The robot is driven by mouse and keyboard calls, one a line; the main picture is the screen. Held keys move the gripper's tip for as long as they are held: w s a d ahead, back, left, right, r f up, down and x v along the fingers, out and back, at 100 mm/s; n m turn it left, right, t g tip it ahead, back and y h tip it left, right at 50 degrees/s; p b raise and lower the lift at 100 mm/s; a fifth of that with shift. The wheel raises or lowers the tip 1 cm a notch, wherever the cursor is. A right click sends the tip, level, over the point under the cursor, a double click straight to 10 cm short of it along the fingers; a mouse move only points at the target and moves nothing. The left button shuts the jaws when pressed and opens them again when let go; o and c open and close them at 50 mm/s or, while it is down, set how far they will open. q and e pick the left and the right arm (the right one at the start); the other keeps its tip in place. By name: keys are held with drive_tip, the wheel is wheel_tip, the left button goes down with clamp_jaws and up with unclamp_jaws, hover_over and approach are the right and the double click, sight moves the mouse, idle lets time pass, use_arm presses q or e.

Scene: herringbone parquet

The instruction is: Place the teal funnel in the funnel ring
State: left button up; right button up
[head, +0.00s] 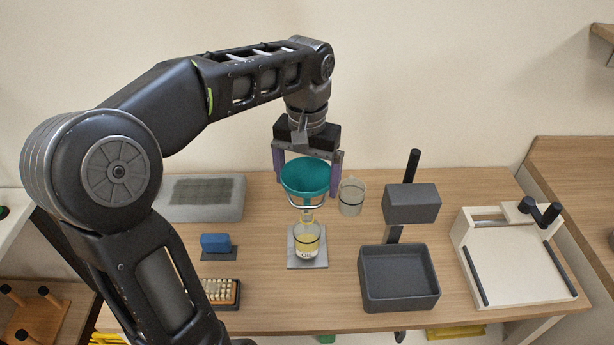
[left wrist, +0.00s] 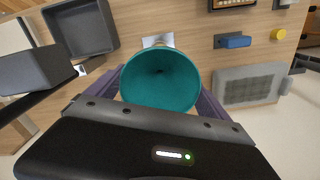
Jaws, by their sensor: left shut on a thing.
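The teal funnel (head: 308,178) is upright between the purple fingers of my left gripper (head: 308,183), which is shut on its wide rim. In the left wrist view the funnel (left wrist: 160,78) opens toward the camera between the fingers. The pale metal funnel ring (head: 307,205) shows around or just below the lower cone; I cannot tell if the funnel rests on it. The spout points down over a glass jar marked Oil (head: 307,242), holding yellow liquid on a grey plate (head: 307,262). The ring's stand is mostly hidden. My right gripper is not in view.
A glass beaker (head: 351,197) stands close right of the funnel.

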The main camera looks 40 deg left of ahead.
use_arm(q)
drive_tip(key=shift+f+b, duration=0.5)
drive_tip(key=shift+f, duration=0.2)
idle(0.3)
drive_tip(key=o, duration=1.1)
drive_tip(key=shift+c, duration=0.2)
wheel_tip(320, 180, up, 5)
drive_tip(key=p, duration=0.4)
drive_tip(key=shift+f, duration=0.2)
drive_tip(key=shift+r+p, duration=0.3)
drive_tip(key=shift+r, duration=0.4)
